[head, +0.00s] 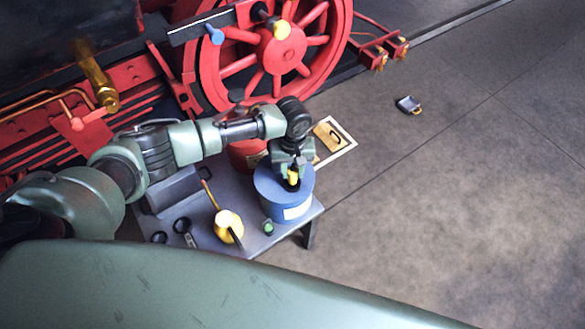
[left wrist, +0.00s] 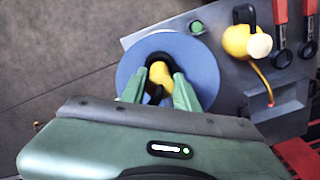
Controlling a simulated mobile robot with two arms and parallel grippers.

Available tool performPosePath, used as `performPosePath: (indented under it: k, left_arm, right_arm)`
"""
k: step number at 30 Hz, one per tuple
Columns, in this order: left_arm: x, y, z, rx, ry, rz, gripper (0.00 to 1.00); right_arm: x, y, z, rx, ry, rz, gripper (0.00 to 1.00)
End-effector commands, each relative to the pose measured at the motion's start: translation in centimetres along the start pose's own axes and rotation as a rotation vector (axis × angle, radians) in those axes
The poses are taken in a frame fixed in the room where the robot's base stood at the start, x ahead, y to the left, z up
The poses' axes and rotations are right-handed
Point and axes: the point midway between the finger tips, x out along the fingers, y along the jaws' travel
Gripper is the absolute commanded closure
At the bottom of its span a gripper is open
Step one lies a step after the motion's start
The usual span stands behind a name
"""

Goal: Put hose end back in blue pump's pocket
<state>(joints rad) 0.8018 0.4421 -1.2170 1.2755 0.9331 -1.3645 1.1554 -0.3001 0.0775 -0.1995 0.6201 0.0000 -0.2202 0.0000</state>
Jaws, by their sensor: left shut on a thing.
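The blue pump (head: 284,205) is a round blue drum with a pale label, standing at the right end of the grey table. Its round blue top (left wrist: 200,62) fills the middle of the left wrist view. My left gripper (head: 292,170) points down over that top, its green fingers (left wrist: 158,88) shut on a yellow piece with a black curved part, which I take for the hose end (left wrist: 160,74). The yellow also shows below the fingers in the head view (head: 293,177). The fingers hide the pocket, so I cannot tell whether the hose end is inside it. My right gripper is not in view.
On the grey table (head: 255,240) are a yellow oil can (head: 228,225), dark-ended tools (head: 183,227) and a small green item (head: 268,228). A red container (head: 245,153) stands behind the pump. The red locomotive wheel (head: 280,52) is at the back. Floor to the right is mostly clear.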

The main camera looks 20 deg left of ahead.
Motion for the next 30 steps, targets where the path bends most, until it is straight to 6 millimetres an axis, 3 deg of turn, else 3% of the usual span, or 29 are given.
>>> performPosePath:
  k: [12, 13, 15, 25, 30]
  left_arm:
    - [0.2, 0.0, 0.0, 0.000, 0.000, 0.000, 1.00]
    - [0.2, 0.0, 0.0, 0.000, 0.000, 0.000, 0.64]
    - [0.2, 0.0, 0.0, 0.000, 0.000, 0.000, 0.45]
    - [0.2, 0.0, 0.0, 0.000, -0.001, 0.000, 0.44]
    - [-1.6, 0.1, 0.0, 0.000, 0.000, 0.003, 0.44]
  right_arm:
    - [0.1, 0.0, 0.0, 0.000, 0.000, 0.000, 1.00]
    - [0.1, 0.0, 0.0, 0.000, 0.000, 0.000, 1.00]
    - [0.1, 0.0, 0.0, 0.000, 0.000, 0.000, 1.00]
    - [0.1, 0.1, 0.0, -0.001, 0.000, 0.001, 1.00]
    - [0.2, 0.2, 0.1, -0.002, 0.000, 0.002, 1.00]
